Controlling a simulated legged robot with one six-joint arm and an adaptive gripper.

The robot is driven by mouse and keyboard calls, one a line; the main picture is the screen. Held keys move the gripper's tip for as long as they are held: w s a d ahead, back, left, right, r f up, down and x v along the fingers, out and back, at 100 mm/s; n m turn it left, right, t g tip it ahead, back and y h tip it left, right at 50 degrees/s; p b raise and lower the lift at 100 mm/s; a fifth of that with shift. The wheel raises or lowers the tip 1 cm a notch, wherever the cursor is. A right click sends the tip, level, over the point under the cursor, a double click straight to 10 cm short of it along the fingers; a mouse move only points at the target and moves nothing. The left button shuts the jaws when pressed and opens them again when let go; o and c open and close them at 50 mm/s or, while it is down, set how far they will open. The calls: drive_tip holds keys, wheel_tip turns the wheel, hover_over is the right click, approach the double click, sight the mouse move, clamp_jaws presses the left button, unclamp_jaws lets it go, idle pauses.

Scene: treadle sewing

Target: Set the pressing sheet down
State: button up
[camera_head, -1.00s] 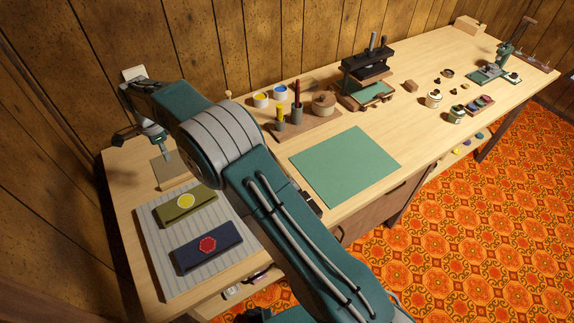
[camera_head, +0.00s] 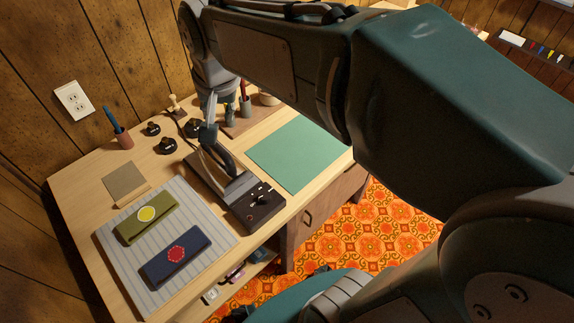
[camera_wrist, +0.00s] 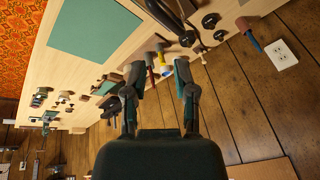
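A thin brownish square sheet (camera_head: 125,182), which I take for the pressing sheet, rests at a pale wooden block (camera_head: 134,200) on the bench's left end in the head view. Whether it lies flat or leans is hard to tell. The striped pad (camera_head: 113,242) in front bears an olive patch (camera_head: 130,230) with a yellow disc and a navy patch (camera_head: 190,262) with a red emblem. My gripper (camera_wrist: 160,63) is open in the wrist view, with no sheet between its fingers. In the head view my arm partly hides its area, right of the sheet.
A black-and-grey press-like device (camera_head: 252,208) stands right of the pad. A green mat (camera_head: 298,152) lies further right. A wooden wall bounds the back.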

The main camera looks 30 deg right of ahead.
drive_tip(key=s+d+f+n+t, duration=0.1)
drive_tip(key=s+d+f+n, duration=0.1)
drive_tip(key=s, duration=0.5)
drive_tip(key=s+d+f+n, duration=0.1)
drive_tip(key=s+d+n, duration=0.1)
drive_tip(key=s+d, duration=0.2)
drive_tip(key=s, duration=0.3)
drive_tip(key=shift+s+d+f+n+t+h, duration=0.25)
drive_tip(key=shift+d+f+n+t+h, duration=0.05)
drive_tip(key=shift+f+t, duration=0.1)
drive_tip(key=shift+r, duration=0.1)
